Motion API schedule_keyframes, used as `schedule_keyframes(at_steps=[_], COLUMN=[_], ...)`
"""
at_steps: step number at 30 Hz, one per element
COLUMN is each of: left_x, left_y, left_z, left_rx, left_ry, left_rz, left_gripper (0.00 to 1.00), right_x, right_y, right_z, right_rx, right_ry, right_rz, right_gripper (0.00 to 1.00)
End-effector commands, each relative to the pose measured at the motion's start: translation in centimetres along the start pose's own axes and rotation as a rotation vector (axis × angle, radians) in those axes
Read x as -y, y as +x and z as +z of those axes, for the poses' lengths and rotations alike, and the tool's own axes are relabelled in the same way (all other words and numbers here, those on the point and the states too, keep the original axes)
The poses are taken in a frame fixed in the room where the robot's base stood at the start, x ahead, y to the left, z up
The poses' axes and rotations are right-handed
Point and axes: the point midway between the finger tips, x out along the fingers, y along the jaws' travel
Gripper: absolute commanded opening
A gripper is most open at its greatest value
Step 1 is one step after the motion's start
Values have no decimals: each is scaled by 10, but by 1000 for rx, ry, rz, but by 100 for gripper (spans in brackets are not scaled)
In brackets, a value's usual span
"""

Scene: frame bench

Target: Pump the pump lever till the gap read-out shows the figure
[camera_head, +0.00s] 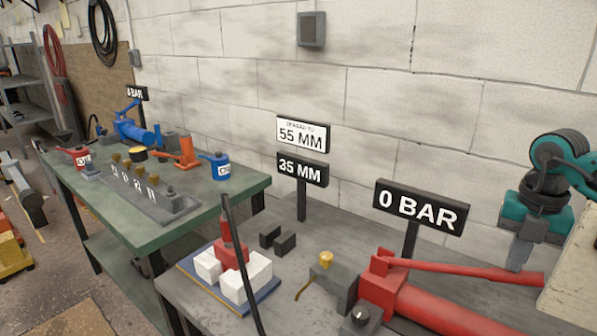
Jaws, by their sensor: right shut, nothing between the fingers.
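The red hand pump (430,304) lies on the near grey bench. Its red pump lever (455,268) runs nearly level above the body, to the right. The gap read-out (303,170) shows 35 MM. A white sign (303,134) above it reads 55 MM under small print, seemingly "SPREAD TO". My right gripper (518,262) points down, shut and empty, by the lever's right end; I cannot tell whether it touches. A red spreader tool (230,254) stands among white blocks (246,281) on a blue-edged board. My left gripper is not in view.
The pump's pressure sign (421,206) reads 0 BAR. A brass-topped valve block (334,280) and dark blocks (277,238) sit left of the pump. A black hose (240,265) rises past the spreader. A green bench (150,228) holds a blue pump (135,131).

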Motion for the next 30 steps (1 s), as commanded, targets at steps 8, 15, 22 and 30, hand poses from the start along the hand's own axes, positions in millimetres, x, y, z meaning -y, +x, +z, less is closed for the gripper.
schedule_keyframes(at_steps=[8,15,22,30], left_x=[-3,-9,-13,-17], left_y=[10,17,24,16], left_z=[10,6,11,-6], left_rx=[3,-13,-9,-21], left_ry=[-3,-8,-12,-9], left_rz=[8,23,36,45], left_gripper=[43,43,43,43], right_x=[1,1,1,0], right_y=[28,55,81,69], right_z=[0,0,0,0], right_rx=[0,-1,-2,-1], right_ry=[1,0,-1,-2], right_rz=[-1,-1,0,2], right_gripper=[0,0,0,0])
